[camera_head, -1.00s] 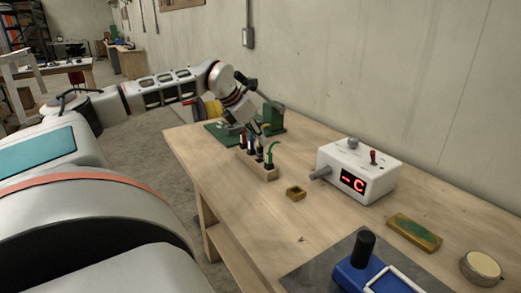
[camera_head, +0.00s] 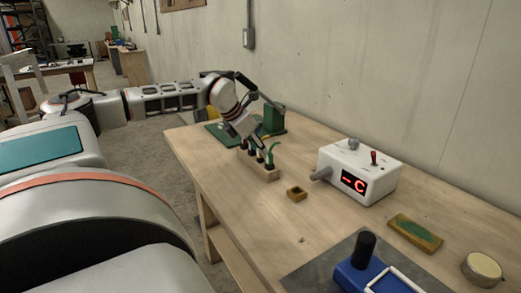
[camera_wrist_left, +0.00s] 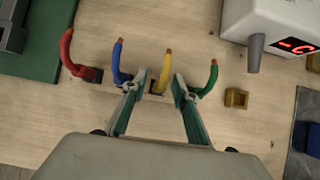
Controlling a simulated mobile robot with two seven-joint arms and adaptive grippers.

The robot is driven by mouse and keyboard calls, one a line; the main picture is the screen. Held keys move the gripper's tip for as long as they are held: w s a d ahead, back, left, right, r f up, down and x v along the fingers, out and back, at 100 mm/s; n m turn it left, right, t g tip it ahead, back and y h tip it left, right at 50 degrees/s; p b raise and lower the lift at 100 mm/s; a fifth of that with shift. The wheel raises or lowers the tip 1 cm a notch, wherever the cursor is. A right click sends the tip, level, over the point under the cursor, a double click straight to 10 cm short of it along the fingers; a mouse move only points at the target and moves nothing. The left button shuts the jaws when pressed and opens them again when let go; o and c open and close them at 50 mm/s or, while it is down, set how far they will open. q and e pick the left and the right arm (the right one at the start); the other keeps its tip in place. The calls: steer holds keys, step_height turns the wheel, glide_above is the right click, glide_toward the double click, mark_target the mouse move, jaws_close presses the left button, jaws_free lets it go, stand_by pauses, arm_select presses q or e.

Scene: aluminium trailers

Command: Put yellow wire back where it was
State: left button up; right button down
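The yellow wire (camera_wrist_left: 165,72) stands between the two fingers of my left gripper (camera_wrist_left: 157,80) in the left wrist view. The fingers are apart, with gaps beside the wire. Its lower end is near a dark slot in the wooden block. The red wire (camera_wrist_left: 68,52), blue wire (camera_wrist_left: 118,62) and green wire (camera_wrist_left: 210,80) are in the same row; green is just right of the right finger. In the head view, my left gripper (camera_head: 258,142) points down over the wooden block (camera_head: 266,174), beside the green wire (camera_head: 271,154). The yellow wire cannot be made out there. My right gripper is out of view.
A small brass-coloured square cup (camera_head: 296,194) and a white box with a red display (camera_head: 360,172) stand right of the block. A green device (camera_head: 274,117) is behind it. A blue tool (camera_head: 367,274) sits on a grey mat in front. The wall runs behind the table.

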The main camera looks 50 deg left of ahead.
arm_select(q)
steer(key=shift+s+r, duration=0.1)
steer(key=shift+r, duration=0.3)
steer(key=v, duration=1.1)
steer(key=shift+s+r+p, duration=0.15)
steer(key=shift+r+p, duration=0.05)
steer(key=shift+p, duration=0.2)
